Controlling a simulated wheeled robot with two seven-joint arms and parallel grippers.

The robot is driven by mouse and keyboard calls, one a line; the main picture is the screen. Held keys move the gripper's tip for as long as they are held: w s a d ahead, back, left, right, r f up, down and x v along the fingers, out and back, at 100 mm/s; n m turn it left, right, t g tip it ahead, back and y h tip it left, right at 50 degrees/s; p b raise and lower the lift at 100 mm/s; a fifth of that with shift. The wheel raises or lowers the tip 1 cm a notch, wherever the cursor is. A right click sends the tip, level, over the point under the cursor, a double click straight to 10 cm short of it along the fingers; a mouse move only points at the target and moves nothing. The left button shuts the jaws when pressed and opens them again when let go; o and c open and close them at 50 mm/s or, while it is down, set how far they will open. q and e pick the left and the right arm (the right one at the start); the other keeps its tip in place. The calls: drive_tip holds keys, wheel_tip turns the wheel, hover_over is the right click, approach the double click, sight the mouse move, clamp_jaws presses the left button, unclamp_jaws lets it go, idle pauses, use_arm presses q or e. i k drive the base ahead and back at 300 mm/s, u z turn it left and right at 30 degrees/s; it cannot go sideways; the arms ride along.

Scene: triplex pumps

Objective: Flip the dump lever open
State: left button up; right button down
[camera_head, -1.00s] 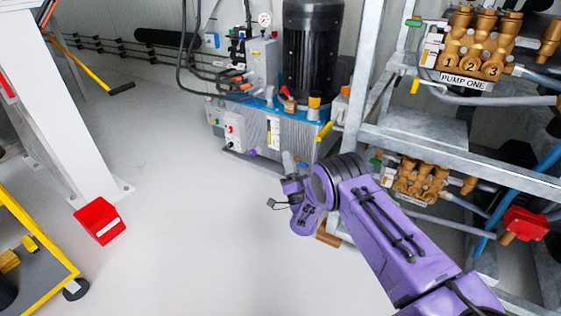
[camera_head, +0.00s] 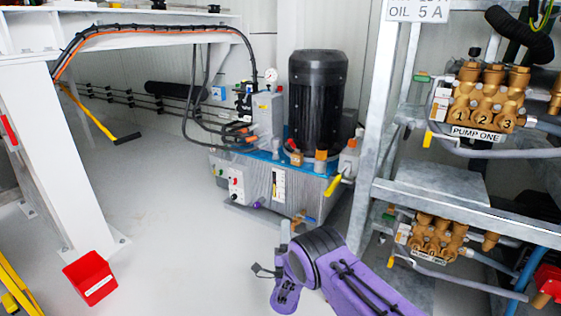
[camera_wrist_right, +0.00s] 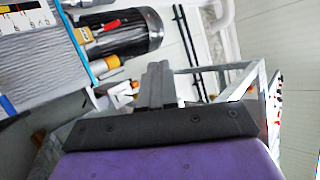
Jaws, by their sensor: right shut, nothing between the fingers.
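My right gripper (camera_head: 285,230) points up in front of the blue-topped hydraulic unit (camera_head: 290,180). Its fingers are shut and empty, and they also show in the right wrist view (camera_wrist_right: 160,82). A yellow lever (camera_head: 334,184) sticks out at the unit's right front corner, apart from the gripper. A small yellow handle (camera_head: 428,138) hangs by pump one (camera_head: 485,100), and another yellow handle (camera_head: 391,261) is by the lower pump (camera_head: 437,238). No readable label marks any of them as the dump lever. My left gripper is not in view.
A grey steel rack (camera_head: 440,205) carries the pumps on the right. A black motor (camera_head: 316,95) stands on the unit. A white post (camera_head: 60,150) and red bin (camera_head: 90,277) are on the left. The floor between is clear.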

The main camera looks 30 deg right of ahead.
sight(290, 141)
drive_tip(key=u, duration=0.15)
drive_tip(key=i, duration=1.05)
drive_tip(key=z, duration=0.55)
